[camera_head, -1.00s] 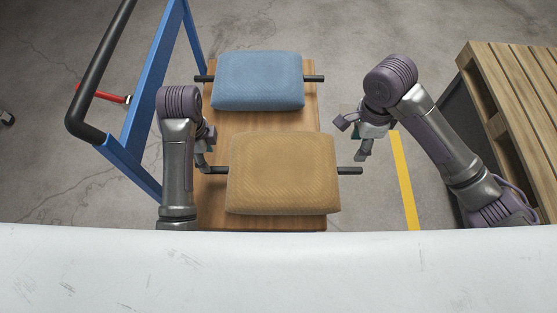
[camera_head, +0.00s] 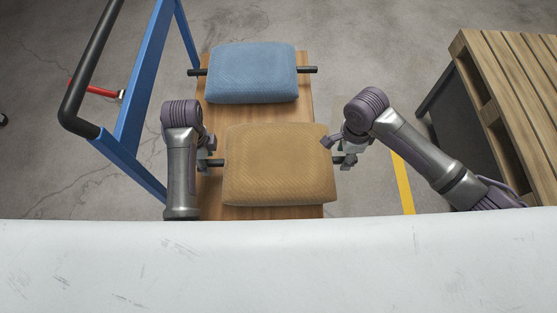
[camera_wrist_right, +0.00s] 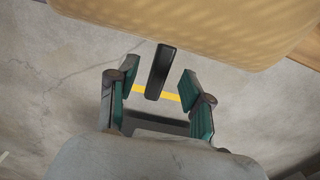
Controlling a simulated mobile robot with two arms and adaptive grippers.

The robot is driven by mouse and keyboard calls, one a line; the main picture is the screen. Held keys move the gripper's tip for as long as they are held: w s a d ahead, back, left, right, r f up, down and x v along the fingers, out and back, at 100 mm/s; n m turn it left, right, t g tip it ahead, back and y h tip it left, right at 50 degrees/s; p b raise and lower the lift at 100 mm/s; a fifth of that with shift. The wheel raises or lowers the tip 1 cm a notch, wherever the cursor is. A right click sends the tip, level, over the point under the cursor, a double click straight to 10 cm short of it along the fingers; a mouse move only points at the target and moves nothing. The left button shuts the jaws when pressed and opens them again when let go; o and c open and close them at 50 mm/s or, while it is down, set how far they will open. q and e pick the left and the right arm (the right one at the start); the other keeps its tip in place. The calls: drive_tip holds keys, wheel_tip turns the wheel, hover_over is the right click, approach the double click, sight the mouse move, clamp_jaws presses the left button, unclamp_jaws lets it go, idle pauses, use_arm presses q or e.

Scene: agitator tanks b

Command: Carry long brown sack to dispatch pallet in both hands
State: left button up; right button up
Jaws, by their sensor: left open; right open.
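The long brown sack (camera_head: 278,165) lies on the wooden deck of a blue-framed cart, with a black bar handle at each end. My left gripper (camera_head: 212,160) is at the sack's left handle (camera_head: 216,163); its fingers are partly hidden by my arm. My right gripper (camera_head: 343,152) is at the sack's right end. In the right wrist view my right gripper (camera_wrist_right: 158,100) is open, with the black right handle (camera_wrist_right: 160,72) between its two green-padded fingers, apart from both. The sack (camera_wrist_right: 200,22) fills the top of that view.
A blue sack (camera_head: 252,73) with black end handles lies behind the brown one on the cart deck (camera_head: 305,112). The cart's blue frame (camera_head: 142,100) rises at left. A wooden pallet (camera_head: 515,75) stands raised at right. A yellow floor line (camera_head: 403,185) crosses the free floor between.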

use_arm(q)
drive_tip(key=shift+f, duration=0.7)
use_arm(e)
drive_tip(key=shift+f, duration=1.35)
use_arm(q)
clamp_jaws()
use_arm(e)
clamp_jaws()
use_arm(q)
drive_tip(key=shift+r, duration=0.1)
use_arm(e)
drive_tip(key=shift+w+r, duration=0.1)
drive_tip(key=shift+r, duration=0.05)
